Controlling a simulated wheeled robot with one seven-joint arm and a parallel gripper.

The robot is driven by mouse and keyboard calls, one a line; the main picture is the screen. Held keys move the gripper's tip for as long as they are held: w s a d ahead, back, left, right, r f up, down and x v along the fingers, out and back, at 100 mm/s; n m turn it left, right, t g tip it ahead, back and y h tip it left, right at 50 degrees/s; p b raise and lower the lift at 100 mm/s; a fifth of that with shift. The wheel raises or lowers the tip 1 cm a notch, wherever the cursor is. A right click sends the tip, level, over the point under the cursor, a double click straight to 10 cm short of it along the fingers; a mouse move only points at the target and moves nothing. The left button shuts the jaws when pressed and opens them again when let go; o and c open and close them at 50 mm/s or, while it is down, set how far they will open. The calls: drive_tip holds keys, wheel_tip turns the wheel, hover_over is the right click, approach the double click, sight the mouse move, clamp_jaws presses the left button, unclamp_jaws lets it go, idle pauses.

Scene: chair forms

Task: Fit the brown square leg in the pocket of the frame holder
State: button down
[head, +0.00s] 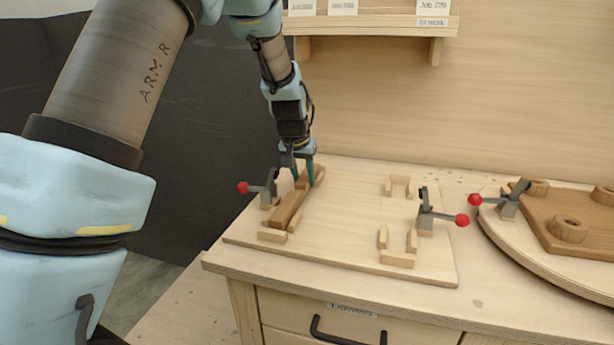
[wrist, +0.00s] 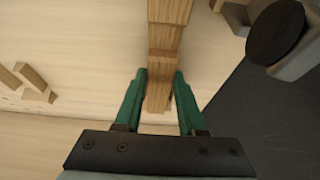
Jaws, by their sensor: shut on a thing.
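The brown square leg (head: 289,210) lies lengthwise at the left side of the frame holder (head: 340,235), a pale wooden board with small blocks and clamps. My gripper (head: 303,178) points down over the far part of the leg and is shut on it. In the wrist view the leg (wrist: 164,42) runs up from between the green fingertips of my gripper (wrist: 160,78). The leg lies along the left pocket's blocks, with a pale block (head: 272,237) at its near end. I cannot tell whether it is fully seated; its underside is hidden.
A left toggle clamp with a red knob (head: 243,188) stands beside the leg. Another red-knobbed clamp (head: 461,220) stands by the empty right-hand blocks (head: 397,259). A round board (head: 490,222) with a brown seat (head: 575,232) is at right. The holder's middle is clear.

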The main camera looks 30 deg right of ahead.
drive_tip(key=shift+f, duration=0.2)
drive_tip(key=shift+c, duration=2.1)
unclamp_jaws()
drive_tip(key=shift+r, duration=0.1)
